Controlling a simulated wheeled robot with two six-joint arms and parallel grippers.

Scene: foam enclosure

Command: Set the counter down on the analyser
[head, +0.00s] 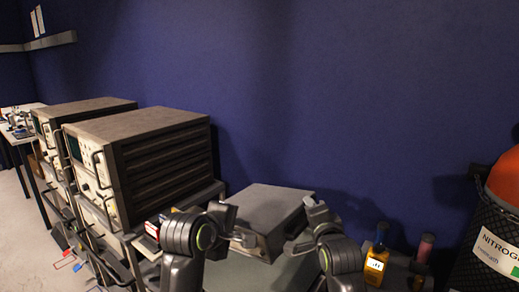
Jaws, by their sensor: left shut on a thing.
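The counter is a flat grey box (272,207) in the head view, low and right of centre. My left gripper (228,217) is at its left side, shut on it. My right gripper (308,217) is at its right side; its jaws are too unclear to tell whether they are shut. A large boxy instrument (165,150) with a dark ribbed side, knobs and a small screen stands to the left, apart from the counter. A similar one (85,107) stands behind it. I cannot tell from the picture which is the analyser. The counter's underside is hidden.
The large instruments stand on a trolley or rack with shelves. Bottles, one yellow (376,266), stand at lower right beside a black mesh bin (488,250) with an orange item and a nitrogen label. A blue wall (330,90) closes the back. The tops of the large instruments are clear.

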